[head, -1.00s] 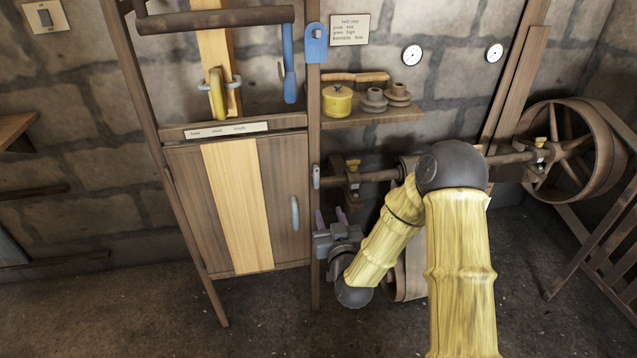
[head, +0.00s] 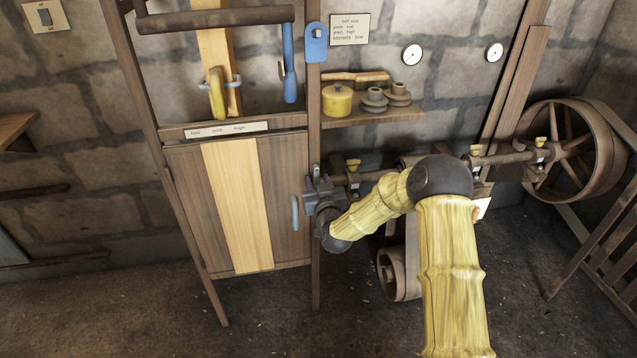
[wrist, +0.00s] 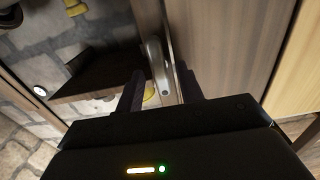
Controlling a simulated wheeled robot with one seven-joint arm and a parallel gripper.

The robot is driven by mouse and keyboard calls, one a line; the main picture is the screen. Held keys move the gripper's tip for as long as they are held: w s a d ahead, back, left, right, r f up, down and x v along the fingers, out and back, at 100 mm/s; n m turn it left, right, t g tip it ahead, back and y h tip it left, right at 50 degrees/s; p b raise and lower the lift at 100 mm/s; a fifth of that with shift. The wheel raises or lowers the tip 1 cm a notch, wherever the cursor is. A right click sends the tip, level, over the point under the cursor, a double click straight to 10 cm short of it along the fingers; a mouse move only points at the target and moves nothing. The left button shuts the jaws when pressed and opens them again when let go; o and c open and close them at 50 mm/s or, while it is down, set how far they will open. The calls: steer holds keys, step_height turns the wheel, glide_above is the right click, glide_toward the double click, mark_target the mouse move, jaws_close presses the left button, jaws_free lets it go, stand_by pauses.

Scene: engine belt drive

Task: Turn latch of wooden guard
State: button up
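The wooden guard (head: 188,195) is a brown panel with a pale middle stripe, hanging closed in its frame. A blue-grey handle (head: 295,212) is on its right side. The latch (wrist: 157,65) is a small grey bar on the post beside the guard's edge, seen lengthwise along the post in the wrist view. In the head view my gripper (head: 316,180) is at that post and mostly hides the latch. In the wrist view my gripper (wrist: 160,72) is open, with the latch between its two dark fingertips in the picture. I cannot tell whether they touch it.
A shelf (head: 372,116) with a yellow pot (head: 337,100) stands right of the post, above my arm. A shaft with yellow-topped bearings runs right to a large wheel (head: 570,150). A blue-handled lever (head: 289,82) hangs above the guard. The floor in front is clear.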

steer(key=shift+w, duration=0.1)
jaws_close()
steer(key=shift+a+n, duration=0.1)
steer(key=shift+n, duration=0.3)
steer(key=n+b, duration=0.2)
steer(key=n, duration=0.2)
steer(key=shift+a+b, duration=0.1)
steer(key=shift+b, duration=0.3)
steer(key=n+b, duration=0.2)
steer(key=n, duration=0.2)
steer(key=shift+f+n, duration=0.1)
steer(key=shift+n, duration=0.3)
steer(key=n+b, duration=0.2)
steer(key=n, duration=0.2)
steer(key=shift+n, duration=0.3)
steer(key=shift+n+b, duration=0.45)
steer(key=shift+n, duration=1.45)
